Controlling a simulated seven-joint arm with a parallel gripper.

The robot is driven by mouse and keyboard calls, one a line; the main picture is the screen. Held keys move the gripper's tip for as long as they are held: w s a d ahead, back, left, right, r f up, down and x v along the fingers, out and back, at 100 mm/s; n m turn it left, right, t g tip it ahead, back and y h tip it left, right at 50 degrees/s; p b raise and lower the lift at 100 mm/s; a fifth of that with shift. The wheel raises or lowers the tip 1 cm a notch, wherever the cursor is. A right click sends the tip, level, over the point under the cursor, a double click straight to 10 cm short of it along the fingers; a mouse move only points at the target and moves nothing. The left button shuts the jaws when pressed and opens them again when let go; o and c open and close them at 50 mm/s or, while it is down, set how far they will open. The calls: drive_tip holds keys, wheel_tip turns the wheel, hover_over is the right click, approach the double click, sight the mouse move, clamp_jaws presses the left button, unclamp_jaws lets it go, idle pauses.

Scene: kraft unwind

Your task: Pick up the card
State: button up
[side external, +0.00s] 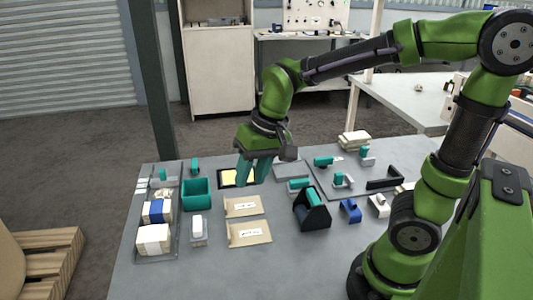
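A pale yellow card-like flat piece (227,177) lies in a dark-edged frame or tray on the grey table, left of my gripper. I cannot tell for sure that it is the card. My gripper (254,178) has teal fingers and points down above the table, just right of the pale piece. The fingers look apart, with nothing visible between them. They hide part of the table behind them and overlap the right side of the pale piece's frame.
Two kraft envelopes (249,233) with white labels lie in front of my gripper. A teal open box (197,194) stands left. A black holder with a teal roll (312,209) stands right. A tray of wrapped packs (154,240) is at the left edge. Grey mats carry small tools.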

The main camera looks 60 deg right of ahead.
drive_tip(key=w+a+f+m+g+h, duration=0.1)
drive_tip(key=w+f+m+g, duration=0.1)
drive_tip(key=w+f+g, duration=0.3)
drive_tip(key=m+t, duration=0.2)
hover_over(229, 233)
drive_tip(key=shift+h, duration=0.3)
drive_tip(key=f, duration=0.8)
drive_tip(key=shift+d+f, duration=0.2)
drive_tip(key=shift+d, duration=0.2)
drive_tip(key=shift+w+a+f, duration=0.1)
drive_tip(key=shift+a+f, duration=0.1)
drive_tip(key=shift+f, duration=1.4)
drive_tip(key=shift+a+f, duration=0.15)
drive_tip(key=shift+f, duration=1.45)
clamp_jaws()
